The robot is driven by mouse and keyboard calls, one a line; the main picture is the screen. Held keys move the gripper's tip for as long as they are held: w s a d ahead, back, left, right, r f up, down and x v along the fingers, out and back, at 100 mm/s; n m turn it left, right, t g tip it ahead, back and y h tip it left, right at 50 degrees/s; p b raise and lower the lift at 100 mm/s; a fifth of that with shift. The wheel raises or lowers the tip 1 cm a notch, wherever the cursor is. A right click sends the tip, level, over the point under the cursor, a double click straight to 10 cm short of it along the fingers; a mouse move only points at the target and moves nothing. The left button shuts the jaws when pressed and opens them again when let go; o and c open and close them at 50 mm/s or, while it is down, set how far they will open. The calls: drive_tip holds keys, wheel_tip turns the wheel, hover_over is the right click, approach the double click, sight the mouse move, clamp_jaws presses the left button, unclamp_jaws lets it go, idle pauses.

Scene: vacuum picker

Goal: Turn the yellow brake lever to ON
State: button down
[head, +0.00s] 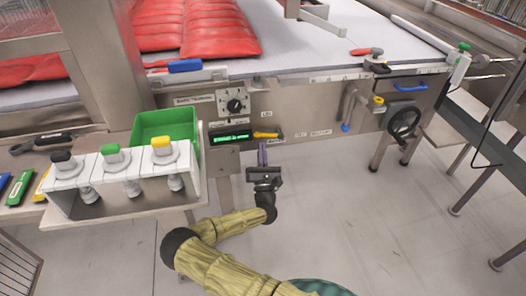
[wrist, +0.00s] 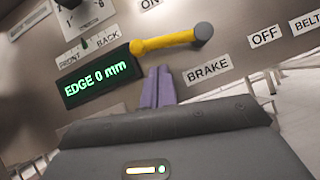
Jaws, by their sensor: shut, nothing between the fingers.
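The yellow brake lever (wrist: 168,41) is on the grey machine panel, with a grey hub at its right end and its rounded yellow end at the left. It lies nearly level in the head view (head: 265,134). An ON label (wrist: 150,3) is above it, cut by the frame edge; an OFF label (wrist: 266,38) is right of the hub and a BRAKE label (wrist: 208,70) below. My gripper (wrist: 158,74) is shut and empty, its purple fingertips just below the lever's yellow bar. I cannot tell whether they touch it. It also shows in the head view (head: 262,146).
A green-lit display (wrist: 95,70) reading "EDGE 0 mm" is left of my fingers. A dial (head: 236,104) sits above it. A green bin (head: 165,126) and a rack with coloured-top valves (head: 120,175) stand left. A black handwheel (head: 403,121) is right. Open floor lies below right.

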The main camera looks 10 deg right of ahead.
drive_tip(key=shift+d+r+p, duration=0.2)
drive_tip(key=shift+r+p, duration=0.45)
drive_tip(key=shift+r, duration=0.2)
drive_tip(key=shift+w+d, duration=0.15)
